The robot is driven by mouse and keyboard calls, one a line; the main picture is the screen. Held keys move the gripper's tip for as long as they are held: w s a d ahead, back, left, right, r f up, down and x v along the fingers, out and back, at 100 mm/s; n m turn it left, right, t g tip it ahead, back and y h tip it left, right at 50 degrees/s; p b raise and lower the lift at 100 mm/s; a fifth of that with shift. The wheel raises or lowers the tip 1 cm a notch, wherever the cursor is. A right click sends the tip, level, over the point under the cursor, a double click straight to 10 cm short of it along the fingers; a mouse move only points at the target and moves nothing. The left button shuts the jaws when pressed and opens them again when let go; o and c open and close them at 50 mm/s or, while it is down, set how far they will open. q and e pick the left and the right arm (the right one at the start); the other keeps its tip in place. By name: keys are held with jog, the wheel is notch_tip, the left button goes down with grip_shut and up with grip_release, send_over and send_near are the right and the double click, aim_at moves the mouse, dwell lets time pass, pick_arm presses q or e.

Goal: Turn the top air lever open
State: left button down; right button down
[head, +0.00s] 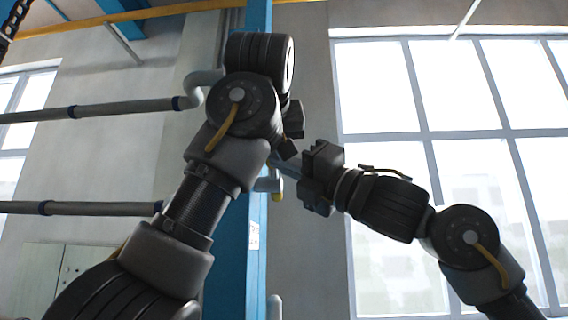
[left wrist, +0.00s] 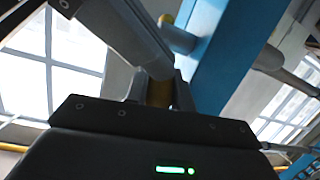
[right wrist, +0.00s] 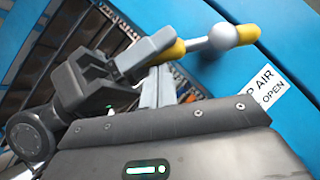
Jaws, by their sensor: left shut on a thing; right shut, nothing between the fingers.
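In the left wrist view a yellow piece (left wrist: 160,92) shows between the left fingers. In the head view my left arm hides most of the lever. My right gripper (head: 284,166) is shut and empty, just below the left gripper. A white label (right wrist: 262,95) on the column reads "P AIR" and "OPEN", partly cut off.
The blue column (head: 254,280) stands upright behind my arms. Grey pipes (head: 90,110) run along the wall at the left. Large windows (head: 460,170) fill the right side. The two grippers are very close together, with little room between them.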

pick_arm(q)
jog(key=shift+r, duration=0.15)
jog(key=shift+s+d, duration=0.1)
jog(key=shift+d, duration=0.2)
pick_arm(e)
jog(key=shift+w+d+r+m+t+h, duration=0.2)
jog(key=shift+w+r+m+t+h, duration=0.15)
jog(key=shift+r+m, duration=0.3)
pick_arm(q)
jog(key=c, duration=1.5)
grip_release()
jog(key=o, duration=0.3)
jog(key=shift+a, duration=0.2)
pick_arm(e)
jog(key=shift+a, duration=0.2)
